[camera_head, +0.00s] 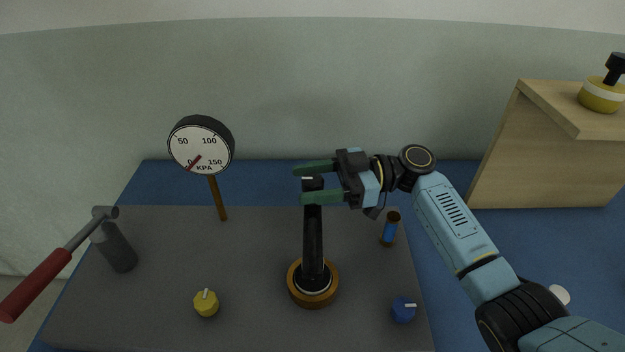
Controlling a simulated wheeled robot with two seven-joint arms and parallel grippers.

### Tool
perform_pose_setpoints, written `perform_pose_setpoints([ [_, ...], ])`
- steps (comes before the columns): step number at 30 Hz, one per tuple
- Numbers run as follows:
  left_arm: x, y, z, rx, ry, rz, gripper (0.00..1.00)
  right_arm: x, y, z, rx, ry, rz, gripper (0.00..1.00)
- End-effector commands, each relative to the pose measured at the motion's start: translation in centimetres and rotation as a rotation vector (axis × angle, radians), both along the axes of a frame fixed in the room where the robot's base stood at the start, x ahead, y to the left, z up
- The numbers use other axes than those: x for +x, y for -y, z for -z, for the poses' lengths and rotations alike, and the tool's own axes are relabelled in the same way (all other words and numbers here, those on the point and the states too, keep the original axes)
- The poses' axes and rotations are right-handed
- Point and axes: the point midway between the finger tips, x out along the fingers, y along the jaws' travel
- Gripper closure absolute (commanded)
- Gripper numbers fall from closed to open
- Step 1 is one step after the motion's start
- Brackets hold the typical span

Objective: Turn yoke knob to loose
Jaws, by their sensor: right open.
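A black post (313,240) stands upright on a round wooden base at the middle of the grey board. Its dark top with a small white mark (307,178) seems to be the yoke knob, though I cannot tell for sure. My right gripper (318,183) is open, with one green finger behind the post's top and the other in front of it. I cannot tell whether the fingers touch it. The front finger hides part of the top. My left gripper is not in view.
A round KPA gauge (201,146) stands on a brown stem at the back left. A red-handled lever (38,284) meets a grey cylinder (117,249) at the left. A small blue-and-brown cylinder (389,231) stands under my right wrist. A wooden box (545,155) is at the right.

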Motion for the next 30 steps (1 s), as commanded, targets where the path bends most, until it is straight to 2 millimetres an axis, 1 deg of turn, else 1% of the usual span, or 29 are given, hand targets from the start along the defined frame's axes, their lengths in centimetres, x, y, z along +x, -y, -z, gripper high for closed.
perform_pose_setpoints([
  [1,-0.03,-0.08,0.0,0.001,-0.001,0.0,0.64,-0.01,0.01,0.01,0.0,0.0,0.0,0.49],
  [2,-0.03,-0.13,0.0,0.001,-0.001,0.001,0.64,-0.01,0.02,0.01,0.0,0.0,0.0,0.53],
  [10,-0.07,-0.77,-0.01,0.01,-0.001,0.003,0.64,0.01,0.05,0.0,0.0,0.0,0.0,0.88],
  [15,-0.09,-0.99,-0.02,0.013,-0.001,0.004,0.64,-0.01,0.06,0.0,0.0,0.0,0.007,0.88],
  [20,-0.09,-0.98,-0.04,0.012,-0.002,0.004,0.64,-0.08,0.07,0.04,-0.001,0.0,0.049,0.88],
  [26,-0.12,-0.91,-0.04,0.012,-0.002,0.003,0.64,-0.16,0.09,0.04,0.001,0.001,0.167,0.88],
  [30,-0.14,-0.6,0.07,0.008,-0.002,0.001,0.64,-0.17,0.07,0.09,0.001,0.0,0.285,0.88],
])
